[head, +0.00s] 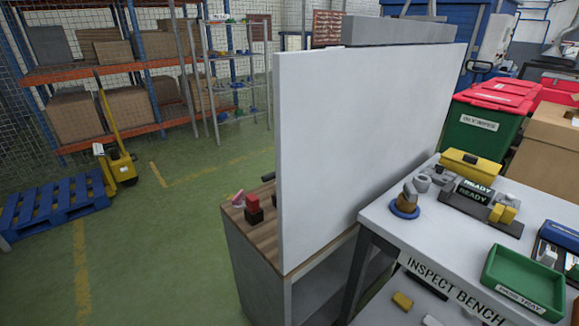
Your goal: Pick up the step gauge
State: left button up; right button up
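I cannot pick out the step gauge for certain. The inspect bench (400,238) at the lower right carries small items. Among them are grey rounded parts and a brown piece on a blue round base (404,210), and a dark fixture marked READY (474,197) with yellow blocks (503,213). A green tray (491,282) stands at the bench's front right, and a blue item (560,238) is partly cut off at the right edge. Neither of my grippers shows in the head view.
A tall white panel (360,140) stands on a wood-topped cabinet (243,222) and hides part of it. A red and black block (253,208) sits there. A green bin with a red lid (490,95) stands behind the bench. Open green floor (170,250) lies left, beyond it a blue pallet (50,208).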

aim_at(411, 194)
jog(key=z, duration=1.45)
